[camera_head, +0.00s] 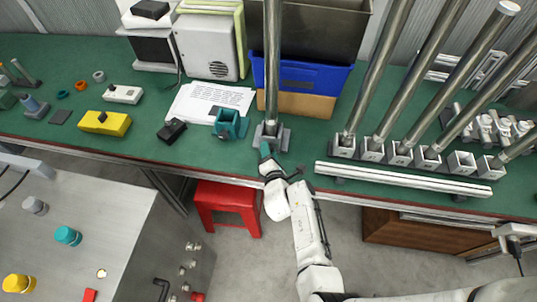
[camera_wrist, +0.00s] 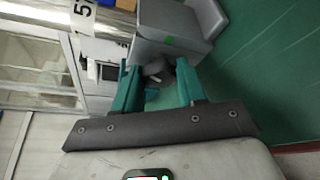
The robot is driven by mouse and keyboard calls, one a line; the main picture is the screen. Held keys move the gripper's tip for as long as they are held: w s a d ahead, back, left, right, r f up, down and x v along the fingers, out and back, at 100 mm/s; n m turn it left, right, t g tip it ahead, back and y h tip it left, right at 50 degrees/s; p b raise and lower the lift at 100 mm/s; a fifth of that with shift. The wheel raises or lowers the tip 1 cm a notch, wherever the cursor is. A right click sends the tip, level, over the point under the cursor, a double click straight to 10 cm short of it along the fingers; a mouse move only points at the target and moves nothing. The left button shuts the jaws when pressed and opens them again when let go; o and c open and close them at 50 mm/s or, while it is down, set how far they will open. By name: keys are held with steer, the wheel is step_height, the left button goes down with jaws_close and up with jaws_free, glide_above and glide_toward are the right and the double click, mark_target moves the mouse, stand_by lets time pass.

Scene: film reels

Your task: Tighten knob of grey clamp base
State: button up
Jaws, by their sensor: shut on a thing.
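The grey clamp base (camera_head: 284,137) stands near the front edge of the green bench, with a tall metal pole (camera_head: 272,60) rising from it. My gripper (camera_head: 266,150) is at the front side of this base. In the wrist view the grey base (camera_wrist: 170,35) fills the top middle, and the pole (camera_wrist: 40,12) runs to the upper left with a number label. The two teal fingers of my gripper (camera_wrist: 156,72) are on either side of a small grey knob (camera_wrist: 154,69) on the base and shut on it. The knob is partly hidden by the fingers and shadow.
A teal clamp block (camera_head: 229,124), a black box (camera_head: 172,131) and white papers (camera_head: 208,103) lie to the left. A white rail (camera_head: 400,178) and a row of grey bases with poles (camera_head: 400,153) stand to the right. A red stool (camera_head: 228,205) is below the bench.

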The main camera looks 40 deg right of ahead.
steer(key=m+t+b, duration=0.1)
steer(key=b, duration=0.1)
steer(key=m+b, duration=0.2)
steer(key=shift+f+t, duration=0.35)
steer(key=shift+t, duration=0.05)
steer(key=shift+r+m+b, duration=0.1)
steer(key=shift+m+b, duration=0.4)
steer(key=shift+b, duration=0.15)
steer(key=shift+d+r, duration=0.1)
steer(key=shift+m, duration=0.3)
steer(key=o, duration=1.1)
steer(key=shift+c, duration=0.2)
steer(key=shift+s, duration=0.1)
steer(key=shift+s+a+r, duration=0.1)
steer(key=shift+s+a, duration=0.25)
steer(key=shift+a, duration=0.05)
steer(key=p+v, duration=0.1)
steer(key=v, duration=0.8)
steer(key=shift+s+f, duration=0.35)
steer(key=shift+s, duration=0.05)
